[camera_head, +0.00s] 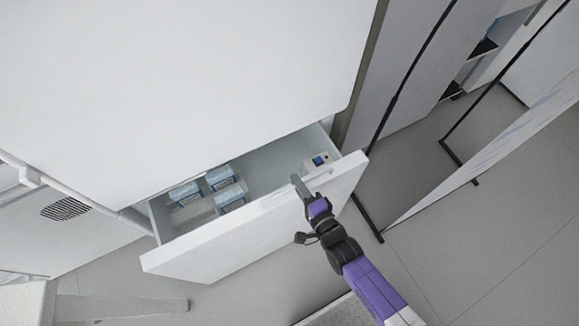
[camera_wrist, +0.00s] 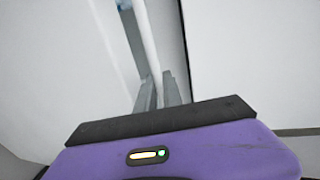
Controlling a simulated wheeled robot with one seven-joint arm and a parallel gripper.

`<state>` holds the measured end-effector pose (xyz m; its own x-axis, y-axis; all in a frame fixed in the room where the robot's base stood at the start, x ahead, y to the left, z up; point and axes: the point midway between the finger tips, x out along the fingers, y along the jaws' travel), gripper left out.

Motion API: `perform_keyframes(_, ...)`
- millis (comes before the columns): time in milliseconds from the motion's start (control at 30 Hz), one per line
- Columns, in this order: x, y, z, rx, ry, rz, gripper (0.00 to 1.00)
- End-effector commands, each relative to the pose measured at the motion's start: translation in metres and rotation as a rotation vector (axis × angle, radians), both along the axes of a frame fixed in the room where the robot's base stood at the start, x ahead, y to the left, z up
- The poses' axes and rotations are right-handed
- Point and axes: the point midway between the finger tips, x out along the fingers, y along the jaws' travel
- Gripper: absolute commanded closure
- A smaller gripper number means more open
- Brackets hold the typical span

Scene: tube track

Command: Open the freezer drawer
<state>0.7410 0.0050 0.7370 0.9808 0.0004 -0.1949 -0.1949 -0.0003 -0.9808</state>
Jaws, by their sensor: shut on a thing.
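The freezer drawer (camera_head: 240,232) is pulled out from the white freezer body (camera_head: 180,90) in the head view, and its inside shows. My gripper (camera_head: 300,188) is at the top edge of the drawer front, right of its middle. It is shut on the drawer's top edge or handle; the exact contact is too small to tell. In the wrist view the two grey fingers (camera_wrist: 157,92) reach forward between white surfaces, close to the drawer edge.
A black-framed panel (camera_head: 500,150) stands to the right.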

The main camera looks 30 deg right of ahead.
Motion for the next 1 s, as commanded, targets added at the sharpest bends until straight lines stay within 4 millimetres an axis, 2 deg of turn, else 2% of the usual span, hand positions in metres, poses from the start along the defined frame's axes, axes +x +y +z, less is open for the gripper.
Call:
perform_keyframes(100, -0.026, 0.0, -0.002, 0.0, 0.006, 0.0, 1.0)
perform_keyframes(1000, -0.192, -0.001, -0.003, -0.001, 0.006, -0.001, 1.0)
